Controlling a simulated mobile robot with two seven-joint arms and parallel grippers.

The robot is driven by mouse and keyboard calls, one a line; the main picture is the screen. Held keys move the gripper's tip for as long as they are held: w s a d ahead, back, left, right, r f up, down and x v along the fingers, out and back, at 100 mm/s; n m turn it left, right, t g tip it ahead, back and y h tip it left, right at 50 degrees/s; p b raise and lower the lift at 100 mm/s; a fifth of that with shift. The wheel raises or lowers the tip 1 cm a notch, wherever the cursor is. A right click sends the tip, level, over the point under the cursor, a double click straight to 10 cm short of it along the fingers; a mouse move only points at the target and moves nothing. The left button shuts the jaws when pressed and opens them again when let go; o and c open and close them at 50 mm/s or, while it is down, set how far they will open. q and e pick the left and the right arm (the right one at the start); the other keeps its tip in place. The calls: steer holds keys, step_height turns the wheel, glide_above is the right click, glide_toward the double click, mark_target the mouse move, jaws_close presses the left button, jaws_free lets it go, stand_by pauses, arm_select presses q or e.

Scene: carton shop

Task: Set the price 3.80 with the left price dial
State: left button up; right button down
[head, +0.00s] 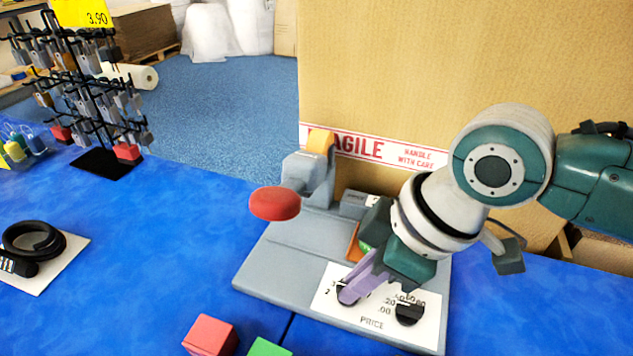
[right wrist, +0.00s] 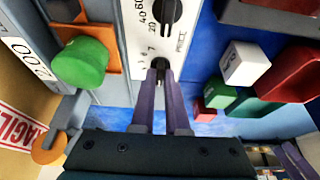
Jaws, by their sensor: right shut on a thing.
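The price unit is a grey machine (head: 285,262) on the blue table, with a white PRICE plate (head: 372,322). The left price dial (right wrist: 159,65) is a small black knob at the near end of the scale. My right gripper (head: 350,290) has its purple fingers closed on this dial, and they hide much of it. Its setting cannot be read. The right price dial (head: 409,310) is black and stands clear, with marks 20, 40 and 60 around it in the wrist view. Purple fingers at the wrist view's lower right look like my left gripper (right wrist: 296,160); their opening is unclear.
A red-knobbed lever (head: 275,203) rises at the machine's left, and a green knob (right wrist: 80,62) sits beside the plate. A large carton (head: 400,70) stands behind. Red (head: 210,335) and green (head: 268,347) blocks lie in front. A yellow sign (head: 82,14) reads 3.90.

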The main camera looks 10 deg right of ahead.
stand_by(0.4)
steer(key=shift+r+m+p, duration=0.2)
steer(key=shift+m+p, duration=0.3)
steer(key=shift+p, duration=0.45)
steer(key=m+p, duration=0.1)
steer(key=p, duration=0.1)
steer(key=shift+s+a+m+t+h+p, duration=0.1)
steer(key=shift+s+m+t+h+p, duration=0.05)
steer(key=shift+m+t+h+p, duration=0.2)
steer(key=shift+m+h+p, duration=0.35)
steer(key=shift+m+p, duration=0.6)
steer(key=shift+f+m+t+p, duration=0.15)
steer(key=shift+m+t+p, duration=0.2)
steer(key=shift+m+p, duration=0.25)
steer(key=c, duration=0.9)
jaws_free()
